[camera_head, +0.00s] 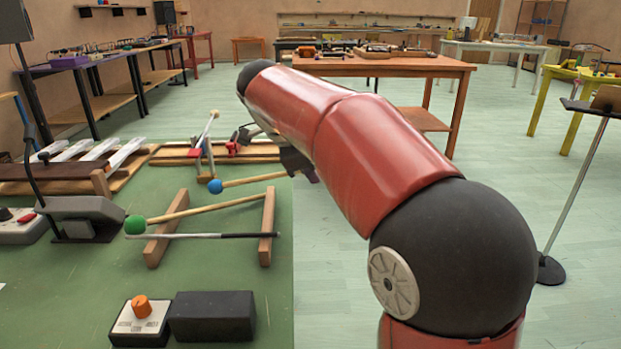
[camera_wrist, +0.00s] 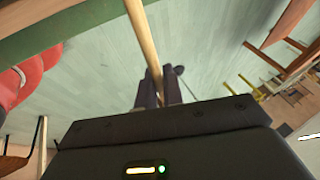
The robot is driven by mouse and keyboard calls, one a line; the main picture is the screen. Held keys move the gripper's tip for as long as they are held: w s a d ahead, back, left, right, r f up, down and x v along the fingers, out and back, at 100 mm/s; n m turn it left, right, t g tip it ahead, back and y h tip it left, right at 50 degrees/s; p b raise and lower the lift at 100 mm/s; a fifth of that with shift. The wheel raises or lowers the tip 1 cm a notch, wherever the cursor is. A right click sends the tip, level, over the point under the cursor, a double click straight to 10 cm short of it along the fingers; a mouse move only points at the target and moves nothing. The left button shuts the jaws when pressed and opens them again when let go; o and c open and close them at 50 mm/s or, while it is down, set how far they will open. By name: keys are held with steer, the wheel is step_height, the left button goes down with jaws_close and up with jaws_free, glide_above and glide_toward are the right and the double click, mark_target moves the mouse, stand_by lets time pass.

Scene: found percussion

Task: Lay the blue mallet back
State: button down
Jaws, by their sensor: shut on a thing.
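The blue mallet has a blue ball head (camera_head: 215,186) and a pale wooden shaft (camera_head: 250,180). My gripper (camera_head: 297,164), partly hidden behind my arm in the head view, is shut on the shaft near its far end from the head. In the wrist view the shaft (camera_wrist: 144,40) runs up from between the fingers of my gripper (camera_wrist: 159,88). The mallet points left, nearly level, and appears just beyond the mallet rest. The rest has two wooden rails (camera_head: 168,228) (camera_head: 267,226). A green-headed mallet (camera_head: 136,224) and a thin dark-and-pale stick (camera_head: 215,236) lie across them.
The green table's (camera_head: 240,285) right edge passes close to the right rail. A box with an orange knob (camera_head: 140,318) and a black block (camera_head: 212,316) stand in front. Wooden bars and a small stand (camera_head: 205,150) are behind. A music stand (camera_head: 575,190) stands on the floor at right.

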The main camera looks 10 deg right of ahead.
steer(key=shift+f, duration=0.75)
steer(key=shift+f+b, duration=0.65)
steer(key=shift+b, duration=0.05)
steer(key=c, duration=1.5)
jaws_free()
steer(key=shift+c, duration=0.2)
steer(key=d+p+v, duration=0.1)
steer(key=p+v, duration=0.2)
steer(key=v, duration=1)
steer(key=s+d+f+n+t+y, duration=0.1)
steer(key=s+d+f+n+y, duration=0.1)
steer(key=s+f+n, duration=0.8)
steer(key=s+d+f+n+t+y, duration=0.1)
steer(key=s+d+f+n+y, duration=0.1)
steer(key=s+f+n, duration=0.8)
steer(key=s+y, duration=0.1)
steer(key=s, duration=0.1)
steer(key=shift+s+d+f, duration=0.3)
steer(key=shift+s+f, duration=0.05)
